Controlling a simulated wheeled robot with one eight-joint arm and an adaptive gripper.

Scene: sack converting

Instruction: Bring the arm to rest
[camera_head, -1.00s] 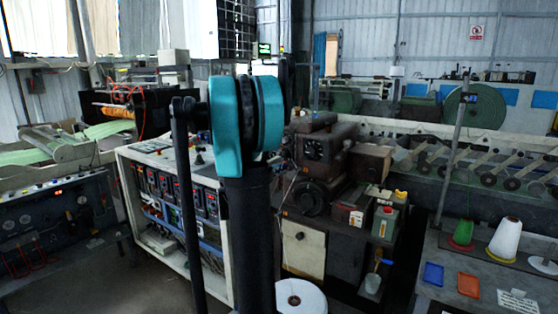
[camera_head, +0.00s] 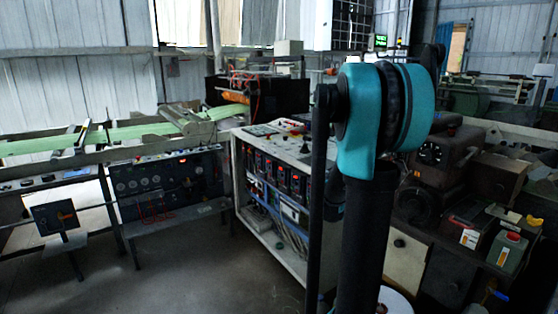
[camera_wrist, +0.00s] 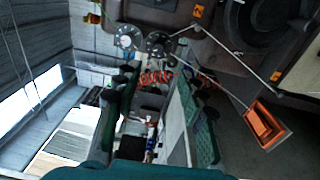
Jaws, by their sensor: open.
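My arm stands upright in the head view, with a teal joint (camera_head: 360,120) at its top and a dark link hanging below it. My gripper (camera_wrist: 155,85) shows in the wrist view as two dark green fingers with a gap between them. It is open, and I see nothing held between the fingers. The gripper cannot be made out in the head view.
A control cabinet (camera_head: 262,131) with rows of red-lit modules stands behind my arm. A dark gauge panel (camera_head: 165,185) and a green web (camera_head: 130,132) are at left. A brown machine (camera_head: 440,150) and a green canister (camera_head: 507,252) are at right. The floor (camera_head: 200,270) at front left is clear.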

